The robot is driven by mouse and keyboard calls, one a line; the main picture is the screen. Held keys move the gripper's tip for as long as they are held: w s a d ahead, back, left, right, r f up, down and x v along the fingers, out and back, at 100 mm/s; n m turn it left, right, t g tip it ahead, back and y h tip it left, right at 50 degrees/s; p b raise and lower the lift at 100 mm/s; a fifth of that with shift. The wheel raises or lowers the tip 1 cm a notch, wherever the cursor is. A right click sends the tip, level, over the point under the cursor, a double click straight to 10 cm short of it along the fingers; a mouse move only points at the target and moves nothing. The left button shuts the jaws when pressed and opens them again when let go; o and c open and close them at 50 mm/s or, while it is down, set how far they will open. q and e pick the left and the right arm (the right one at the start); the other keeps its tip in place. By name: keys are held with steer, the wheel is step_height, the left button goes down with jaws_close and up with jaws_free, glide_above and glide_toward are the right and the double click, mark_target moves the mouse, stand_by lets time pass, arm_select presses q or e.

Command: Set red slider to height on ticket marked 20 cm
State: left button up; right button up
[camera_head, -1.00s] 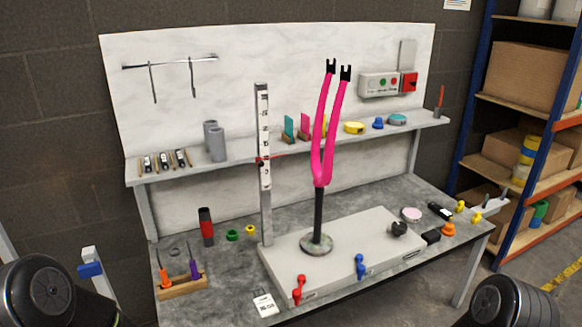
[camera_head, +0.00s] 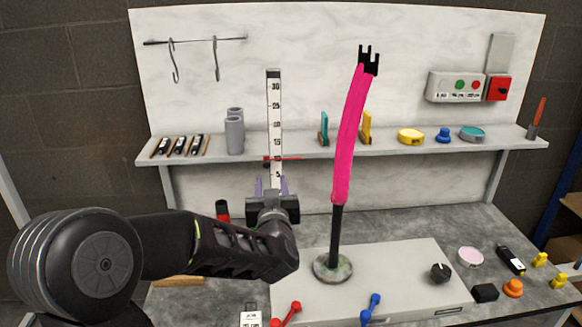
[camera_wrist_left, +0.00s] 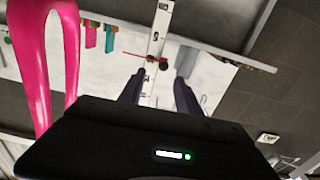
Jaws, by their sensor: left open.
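The upright white scale (camera_head: 274,110) has black marks up to 30 and also shows in the left wrist view (camera_wrist_left: 161,25). My left gripper (camera_head: 271,184) is open and empty, just below the slider in the head view. Its fingers (camera_wrist_left: 157,88) appear either side of the scale, apart from the slider. The ticket (camera_head: 251,319) is cut off at the bottom edge; its writing is unreadable. My right gripper is out of view.
The shelf (camera_head: 300,152) behind holds grey cylinders (camera_head: 234,135) and small items. Red and blue clamps (camera_head: 370,308) sit at the base plate's front.

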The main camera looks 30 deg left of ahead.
mark_target(267, 165)
arm_select(q)
steer(key=shift+s+a+p+x, duration=0.1)
steer(key=shift+a+p+x, duration=0.1)
steer(key=shift+x, duration=1.7)
steer(key=shift+s+a+p+x, duration=0.1)
steer(key=shift+p+x, duration=0.1)
steer(key=shift+x, duration=1.75)
steer(key=shift+r, duration=0.1)
jaws_close()
